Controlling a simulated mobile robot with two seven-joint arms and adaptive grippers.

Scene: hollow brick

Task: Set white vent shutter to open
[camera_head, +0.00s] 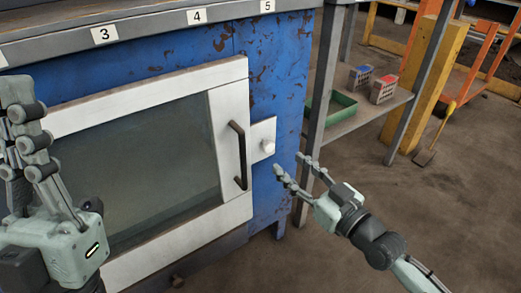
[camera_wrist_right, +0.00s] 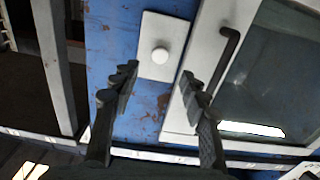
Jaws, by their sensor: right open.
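A round white knob (camera_head: 267,146) sits on a white plate (camera_head: 258,132) on the blue cabinet, just right of the door handle. In the right wrist view the knob (camera_wrist_right: 160,56) shows ahead, roughly between my fingertips, on its plate (camera_wrist_right: 164,28). I cannot tell whether this knob is the vent shutter; no other white shutter is clear. My right gripper (camera_head: 292,165) is open and empty, slightly right of and below the knob, apart from it. It also shows in the wrist view (camera_wrist_right: 158,72). My left gripper (camera_head: 18,95) is at the far left, before the door; its opening is unclear.
The white-framed glass door (camera_head: 160,160) is closed, with a dark handle (camera_head: 239,155) close beside the knob. A grey metal shelf (camera_head: 365,115) with a green tray (camera_head: 340,108) and small crates stands to the right. The floor at lower right is clear.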

